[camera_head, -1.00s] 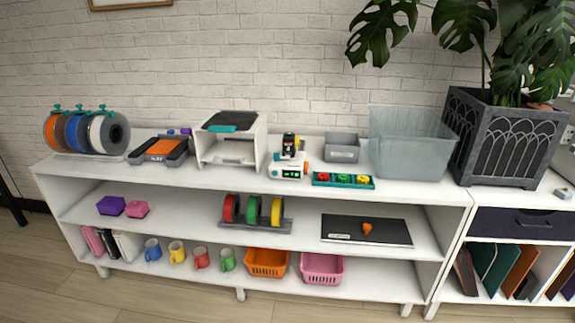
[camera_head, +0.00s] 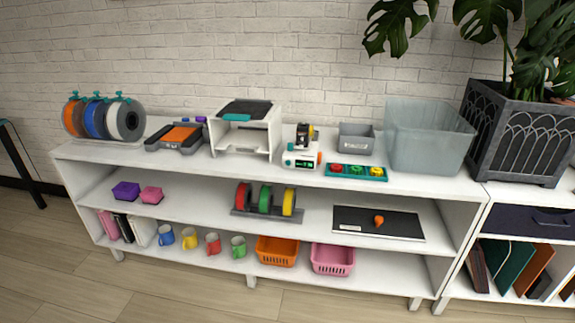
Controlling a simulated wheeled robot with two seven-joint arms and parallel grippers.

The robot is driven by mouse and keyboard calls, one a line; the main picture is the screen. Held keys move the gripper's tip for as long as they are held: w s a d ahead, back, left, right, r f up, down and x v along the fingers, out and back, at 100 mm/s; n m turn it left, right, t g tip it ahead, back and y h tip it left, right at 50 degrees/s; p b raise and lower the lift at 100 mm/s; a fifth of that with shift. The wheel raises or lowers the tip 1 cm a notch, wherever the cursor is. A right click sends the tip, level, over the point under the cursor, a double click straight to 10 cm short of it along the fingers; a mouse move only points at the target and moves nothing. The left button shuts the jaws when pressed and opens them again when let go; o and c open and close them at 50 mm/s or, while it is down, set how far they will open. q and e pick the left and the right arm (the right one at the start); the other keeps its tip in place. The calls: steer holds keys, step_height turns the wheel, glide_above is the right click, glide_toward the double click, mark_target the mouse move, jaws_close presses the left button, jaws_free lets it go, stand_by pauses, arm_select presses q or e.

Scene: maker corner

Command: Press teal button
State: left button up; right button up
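A small white device (camera_head: 302,158) with a dark upper part stands on the top shelf. It has a small teal spot (camera_head: 290,147) on its left side and an orange part (camera_head: 320,158) on its right; I cannot tell whether the teal spot is a button. To its left, a white boxy machine (camera_head: 272,139) has a teal piece (camera_head: 237,117) at its upper front. To its right lies a teal tray (camera_head: 347,176) with red, green and yellow pieces. Neither of my grippers is in view.
The long white shelf unit (camera_head: 200,178) carries spools (camera_head: 104,118), a black-and-orange flat device (camera_head: 178,138), a grey bin (camera_head: 356,139) and a translucent tub (camera_head: 425,140). A planter (camera_head: 520,130) stands at right. Bare wooden floor (camera_head: 180,290) shows in front.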

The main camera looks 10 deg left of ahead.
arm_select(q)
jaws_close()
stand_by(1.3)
